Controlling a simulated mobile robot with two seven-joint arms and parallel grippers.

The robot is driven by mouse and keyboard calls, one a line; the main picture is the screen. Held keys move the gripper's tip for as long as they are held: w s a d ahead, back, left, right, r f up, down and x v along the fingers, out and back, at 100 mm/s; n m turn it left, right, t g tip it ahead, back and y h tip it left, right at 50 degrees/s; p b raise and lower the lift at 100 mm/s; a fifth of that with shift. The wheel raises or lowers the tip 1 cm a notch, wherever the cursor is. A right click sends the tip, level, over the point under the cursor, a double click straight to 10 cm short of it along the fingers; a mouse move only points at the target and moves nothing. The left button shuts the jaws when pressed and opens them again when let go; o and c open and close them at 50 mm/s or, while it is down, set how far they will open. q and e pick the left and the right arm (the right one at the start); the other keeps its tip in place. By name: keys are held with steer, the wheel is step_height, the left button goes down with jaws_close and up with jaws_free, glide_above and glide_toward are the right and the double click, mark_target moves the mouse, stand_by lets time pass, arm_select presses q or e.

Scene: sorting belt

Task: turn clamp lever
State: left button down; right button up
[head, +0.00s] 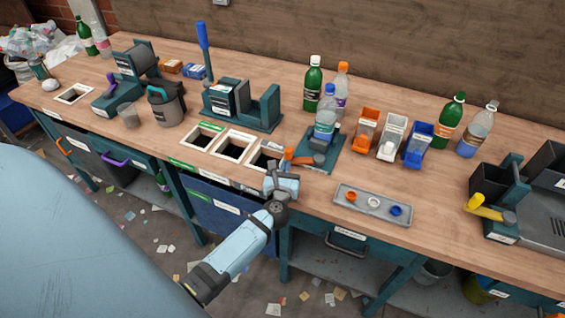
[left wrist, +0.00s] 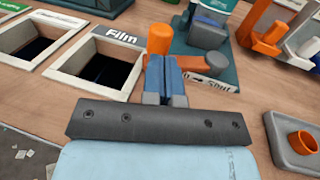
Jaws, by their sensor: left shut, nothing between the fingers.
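The clamp is a teal plate (head: 335,153) with a grey block (left wrist: 207,36), near the front of the bench. Its orange lever (head: 302,161) ends in an upright orange knob (left wrist: 161,38) at the left. A label on the plate (left wrist: 222,84) reads "Shut" at its right end; the rest is partly hidden. A clear bottle with a blue cap (head: 326,117) stands upright at the clamp. My left gripper (head: 284,170) is shut and empty. In the left wrist view its fingertips (left wrist: 165,62) are right by the knob; I cannot tell if they touch.
Three square openings (head: 233,145) lie left of the clamp, the nearest marked "Film" (left wrist: 98,62). A grey tray with coloured rings (head: 374,221) sits to the right. Orange, white and blue bins (head: 392,138) and bottles stand behind it. Bench is clear between tray and right-hand machine.

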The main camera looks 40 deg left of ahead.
mark_target(286, 155)
arm_select(q)
steer(key=shift+x, duration=1.15)
steer(key=shift+w+a+f+b, duration=0.1)
steer(key=shift+w+a+b, duration=0.4)
steer(key=shift+w+a, duration=0.25)
steer(key=shift+a, duration=0.15)
